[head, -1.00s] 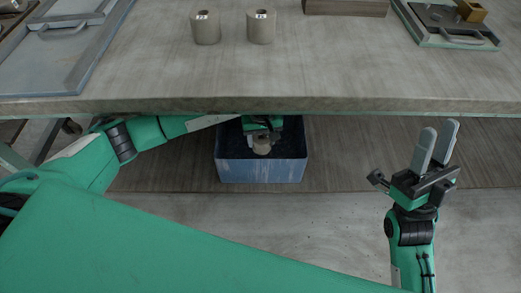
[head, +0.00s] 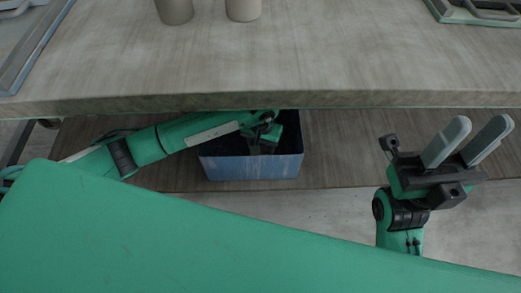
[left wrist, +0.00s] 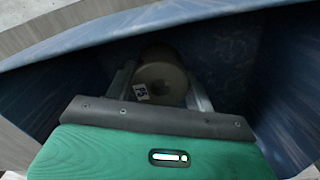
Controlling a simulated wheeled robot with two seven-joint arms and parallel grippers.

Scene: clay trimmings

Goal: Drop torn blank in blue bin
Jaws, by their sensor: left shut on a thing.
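The blue bin (head: 250,168) sits on the lower shelf beneath the table edge. My left arm reaches under the edge, and my left gripper (head: 262,146) is inside the bin's opening. In the left wrist view it is shut on the torn blank (left wrist: 160,78), a grey-brown clay cylinder with a hole in its end and a small label. The blue bin walls (left wrist: 225,50) surround the blank there. The head view mostly hides the blank behind the gripper. My right gripper (head: 481,122) is open and empty, at the right in front of the shelf.
Two clay cylinders, one on the left (head: 175,10) and one on the right (head: 243,8), stand on the tabletop (head: 300,60). A metal tray (head: 35,50) is at the far left and another (head: 480,12) at the top right. The table's front edge overhangs the bin.

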